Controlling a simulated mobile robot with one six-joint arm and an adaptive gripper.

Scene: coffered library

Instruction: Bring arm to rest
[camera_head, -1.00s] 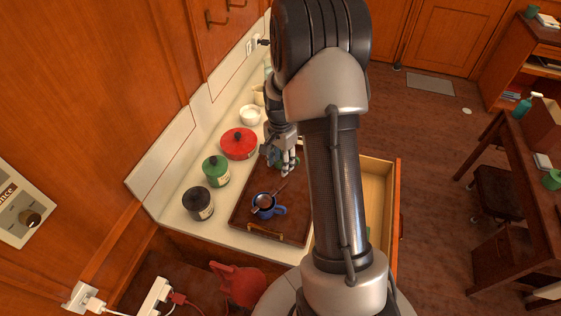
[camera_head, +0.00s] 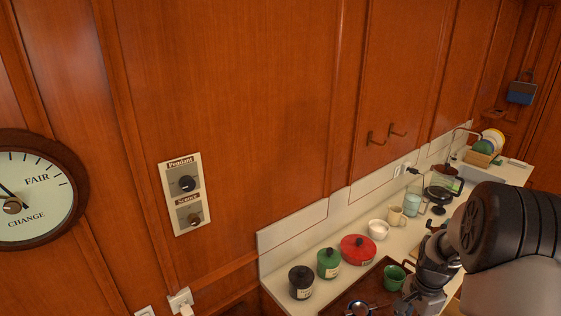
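My arm (camera_head: 505,245) enters at the right edge, with its large dark joint above the counter. My gripper (camera_head: 418,304) points down at the bottom edge, beside a green mug (camera_head: 393,278). Its fingertips are cut off or too dark to make out, so I cannot tell if it is open or shut. The mug stands on a dark brown tray (camera_head: 339,309), apart from the gripper as far as I can see.
A black jar (camera_head: 301,282), a green jar (camera_head: 329,263), a red lidded pot (camera_head: 357,249) and a white bowl (camera_head: 378,229) line the counter by the wall. Farther back are a cream mug (camera_head: 395,216), a coffee maker and a dish rack. Wood panelling fills the left.

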